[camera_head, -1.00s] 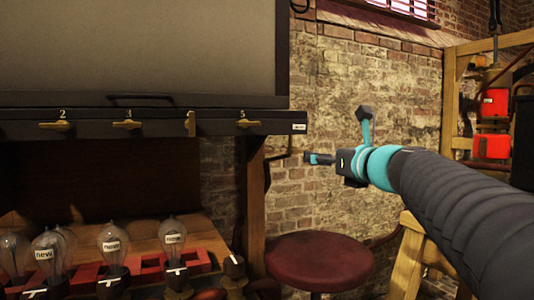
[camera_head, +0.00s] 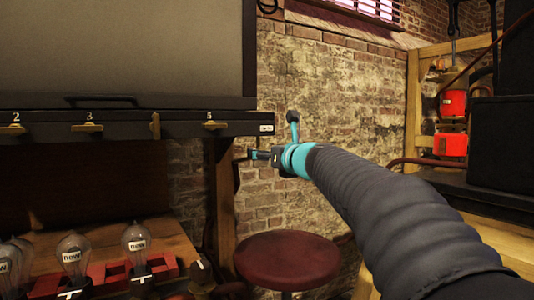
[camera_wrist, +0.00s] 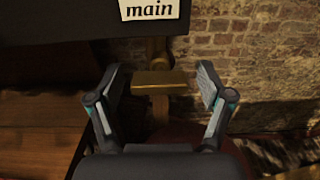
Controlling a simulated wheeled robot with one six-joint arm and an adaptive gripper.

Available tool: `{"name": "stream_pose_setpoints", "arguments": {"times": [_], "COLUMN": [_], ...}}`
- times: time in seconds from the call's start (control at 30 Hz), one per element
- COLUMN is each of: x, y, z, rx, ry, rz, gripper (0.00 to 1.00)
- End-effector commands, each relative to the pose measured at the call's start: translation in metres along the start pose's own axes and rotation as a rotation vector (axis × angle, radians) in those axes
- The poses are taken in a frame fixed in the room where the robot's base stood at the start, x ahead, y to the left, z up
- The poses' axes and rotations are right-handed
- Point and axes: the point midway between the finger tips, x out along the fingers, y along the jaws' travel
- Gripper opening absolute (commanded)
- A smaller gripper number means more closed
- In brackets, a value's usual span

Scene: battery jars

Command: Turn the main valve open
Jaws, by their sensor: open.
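The main valve shows in the wrist view as a flat brass handle (camera_wrist: 160,82) lying crosswise on a brass stem. It is below a white label (camera_wrist: 150,9) reading "main" on the dark panel's edge. My gripper (camera_wrist: 163,74) is open, with one finger on each side of the handle. Both fingers look apart from it; the depth between them is hard to judge. In the head view my gripper (camera_head: 252,155) is just under the right end of the panel, below a small white label (camera_head: 267,128). The handle cannot be made out there.
The dark panel (camera_head: 190,131) carries several numbered brass handles; one (camera_head: 155,125) stands upright, others lie level. Glass bulbs (camera_head: 137,243) marked "new" stand below at left. A red stool (camera_head: 287,260) is below my arm. Shelves with red jars (camera_head: 452,103) are at right.

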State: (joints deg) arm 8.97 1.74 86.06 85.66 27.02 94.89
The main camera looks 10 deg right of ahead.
Motion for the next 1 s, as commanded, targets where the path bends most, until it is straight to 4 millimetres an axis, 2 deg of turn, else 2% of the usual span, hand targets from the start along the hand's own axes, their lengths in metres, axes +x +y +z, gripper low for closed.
{"name": "stream_pose_setpoints", "arguments": {"times": [0.07, 0.17, 0.3, 0.33, 0.67, 1.0], "x": [-0.0002, -0.0003, -0.0004, -0.0004, -0.0004, -0.0005], "y": [0.0001, 0.0001, 0.0001, 0.0001, 0.0001, 0.0002], "z": [0.0001, 0.0001, 0.0001, 0.0001, -0.0008, -0.0024], "rx": [0.000, 0.000, 0.000, 0.000, -0.036, -0.255], "ry": [0.000, 0.000, 0.000, 0.000, 0.000, -0.001], "rz": [0.000, 0.000, 0.000, 0.000, 0.000, 0.001], "gripper": [0.79, 0.57, 0.22, 0.19, 0.19, 0.19]}}
